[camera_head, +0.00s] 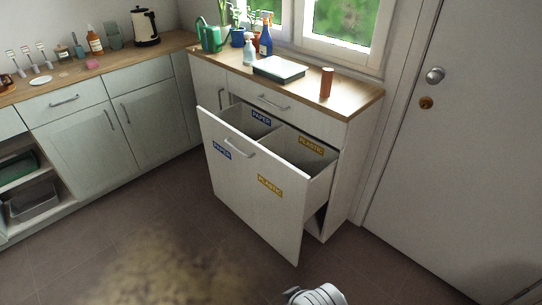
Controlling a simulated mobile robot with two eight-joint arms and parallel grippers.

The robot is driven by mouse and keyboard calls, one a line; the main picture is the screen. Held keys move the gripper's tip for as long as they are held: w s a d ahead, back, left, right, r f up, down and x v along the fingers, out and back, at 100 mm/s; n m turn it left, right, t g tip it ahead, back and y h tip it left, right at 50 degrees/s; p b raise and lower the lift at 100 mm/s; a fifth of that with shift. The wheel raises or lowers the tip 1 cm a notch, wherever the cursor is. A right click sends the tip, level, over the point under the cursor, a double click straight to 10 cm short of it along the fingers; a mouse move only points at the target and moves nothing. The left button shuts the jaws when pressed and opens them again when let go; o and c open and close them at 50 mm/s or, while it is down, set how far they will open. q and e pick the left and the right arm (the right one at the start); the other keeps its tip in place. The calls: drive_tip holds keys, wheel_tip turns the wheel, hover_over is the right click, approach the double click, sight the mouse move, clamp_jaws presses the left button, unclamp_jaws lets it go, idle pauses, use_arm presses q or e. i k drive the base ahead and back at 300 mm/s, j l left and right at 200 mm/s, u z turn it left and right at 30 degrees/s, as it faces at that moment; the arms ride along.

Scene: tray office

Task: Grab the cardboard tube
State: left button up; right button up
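The cardboard tube (327,82) is a small brown-orange cylinder standing upright on the wooden counter (357,98), near its right end by the window. No gripper is near it. A white and grey part of my own body shows at the bottom edge, right of the middle. I cannot see any gripper fingers in this view.
Below the counter, a pull-out bin drawer (246,194) stands open into the room, with paper and plastic compartments. A flat scale-like tray (279,68), spray bottles (266,36) and a green watering can (210,36) stand left of the tube. A closed door (455,150) is at right.

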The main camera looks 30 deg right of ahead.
sight(327, 73)
drive_tip(key=z, duration=1.35)
drive_tip(key=i+j, duration=0.15)
drive_tip(key=i, duration=0.35)
